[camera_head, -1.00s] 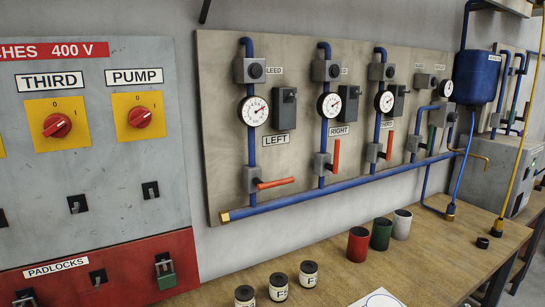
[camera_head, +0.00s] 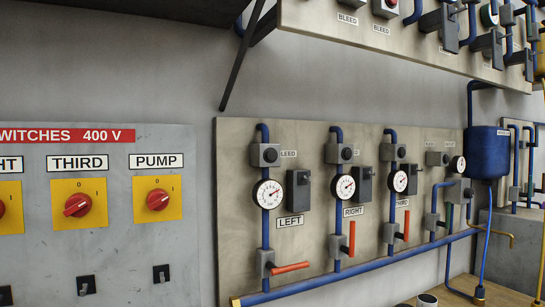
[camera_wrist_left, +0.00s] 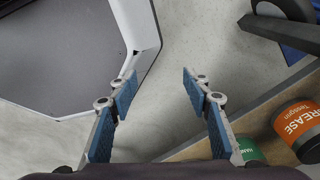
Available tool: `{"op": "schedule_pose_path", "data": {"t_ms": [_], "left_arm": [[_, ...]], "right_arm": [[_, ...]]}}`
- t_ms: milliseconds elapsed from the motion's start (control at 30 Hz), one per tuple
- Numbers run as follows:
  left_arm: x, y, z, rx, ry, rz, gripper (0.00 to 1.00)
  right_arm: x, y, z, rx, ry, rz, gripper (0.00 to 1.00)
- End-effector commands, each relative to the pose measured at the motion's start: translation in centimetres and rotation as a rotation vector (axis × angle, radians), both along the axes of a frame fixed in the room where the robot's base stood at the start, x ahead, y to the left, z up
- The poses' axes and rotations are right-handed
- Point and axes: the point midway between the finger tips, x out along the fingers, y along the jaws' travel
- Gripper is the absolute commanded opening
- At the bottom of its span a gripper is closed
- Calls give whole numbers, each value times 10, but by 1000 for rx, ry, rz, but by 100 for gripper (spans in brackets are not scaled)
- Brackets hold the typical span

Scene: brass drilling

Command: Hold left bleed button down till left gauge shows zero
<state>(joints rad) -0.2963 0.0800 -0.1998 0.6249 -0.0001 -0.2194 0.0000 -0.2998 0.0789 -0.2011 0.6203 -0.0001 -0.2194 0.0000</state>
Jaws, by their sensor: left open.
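The left bleed button is the dark round knob on a grey block (camera_head: 266,155) above the left gauge, at the top of the left pipe in the head view. The left gauge (camera_head: 268,194) has a white face with a red needle pointing up and right, off to the side of the dial. The LEFT label (camera_head: 290,221) is below it. The left lever (camera_head: 289,267) is orange-red and lies nearly level. My left gripper (camera_wrist_left: 156,80) is open and empty in the left wrist view, over the floor and away from the panel. Neither gripper shows in the head view.
Right gauge (camera_head: 343,187) and third gauge (camera_head: 398,181) stand further right, with upright levers. A switch board (camera_head: 110,235) is at left. An upper shelf panel (camera_head: 330,38) juts out above. A grease can (camera_wrist_left: 299,128) stands on a wooden bench edge in the wrist view.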

Motion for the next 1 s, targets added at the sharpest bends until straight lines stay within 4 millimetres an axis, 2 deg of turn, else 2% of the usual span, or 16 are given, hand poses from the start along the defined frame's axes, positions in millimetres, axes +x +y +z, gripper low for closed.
{"op": "schedule_pose_path", "data": {"t_ms": [67,367,1000], "left_arm": [[-1,0,0,0,2,0,34],[-6,1,-1,1,8,0,1],[-7,1,-1,1,11,0,0]], "right_arm": [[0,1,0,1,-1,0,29],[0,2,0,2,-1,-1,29],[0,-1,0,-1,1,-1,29]]}}
